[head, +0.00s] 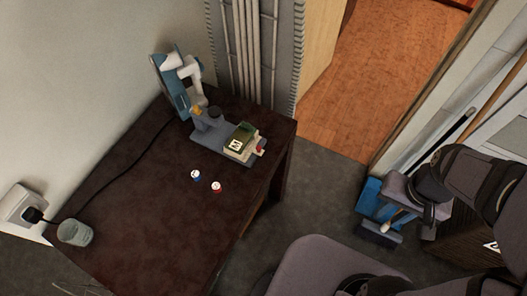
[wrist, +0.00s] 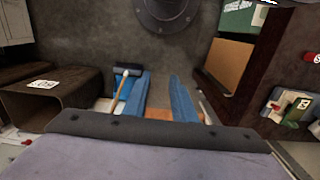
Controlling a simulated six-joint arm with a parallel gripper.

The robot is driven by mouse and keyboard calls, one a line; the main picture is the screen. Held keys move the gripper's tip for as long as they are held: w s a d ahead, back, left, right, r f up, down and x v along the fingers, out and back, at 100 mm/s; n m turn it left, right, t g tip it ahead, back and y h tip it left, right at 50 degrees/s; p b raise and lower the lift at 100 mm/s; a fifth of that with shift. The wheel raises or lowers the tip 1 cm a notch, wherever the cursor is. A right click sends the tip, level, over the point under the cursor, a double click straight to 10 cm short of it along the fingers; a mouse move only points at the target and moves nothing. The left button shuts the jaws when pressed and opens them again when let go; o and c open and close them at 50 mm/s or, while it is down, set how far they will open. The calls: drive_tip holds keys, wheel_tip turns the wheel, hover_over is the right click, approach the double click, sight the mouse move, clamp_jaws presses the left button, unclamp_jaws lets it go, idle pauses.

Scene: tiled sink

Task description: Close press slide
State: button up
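A small press-like device stands on the dark table at its far end in the head view. Part of the device also shows at the right edge of the wrist view (wrist: 292,110). My gripper (head: 369,213) is off to the right of the table, well apart from the device. Its two blue fingers are spread in the wrist view (wrist: 158,88), with nothing visibly clamped between them.
Two small round white-topped items, one blue (head: 196,175) and one red (head: 216,187), lie on the dark table (head: 150,215). A wooden-handled tool (wrist: 121,92) appears by the left finger. Grey floor lies between gripper and table.

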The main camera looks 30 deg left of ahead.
drive_tip(key=s+f+g+b, duration=0.1)
drive_tip(key=f+b, duration=0.2)
drive_tip(key=f, duration=0.2)
drive_tip(key=s+f+g+b, duration=0.1)
drive_tip(key=f+b, duration=0.2)
drive_tip(key=f, duration=0.2)
drive_tip(key=s+d+f+b, duration=0.1)
drive_tip(key=f+b, duration=0.2)
drive_tip(key=f, duration=0.2)
drive_tip(key=shift+s+f+m+g, duration=0.2)
drive_tip(key=shift+s+m+g, duration=0.2)
clamp_jaws()
drive_tip(key=s+a+f+m+g+y+b, duration=0.2)
drive_tip(key=a+f+m+y+b, duration=0.15)
drive_tip(key=f+b, duration=0.35)
drive_tip(key=s+a+f+m+g+y+b, duration=0.1)
drive_tip(key=a+f+m+g+y+b, duration=0.25)
drive_tip(key=f, duration=0.55)
drive_tip(key=w+a+r+m+t+y, duration=0.8)
drive_tip(key=w+a+r+m+y, duration=0.2)
drive_tip(key=w+a+r, duration=0.5)
drive_tip(key=shift+w+r+y+b, duration=0.45)
drive_tip(key=shift+w+r+y, duration=0.05)
drive_tip(key=shift+r, duration=0.35)
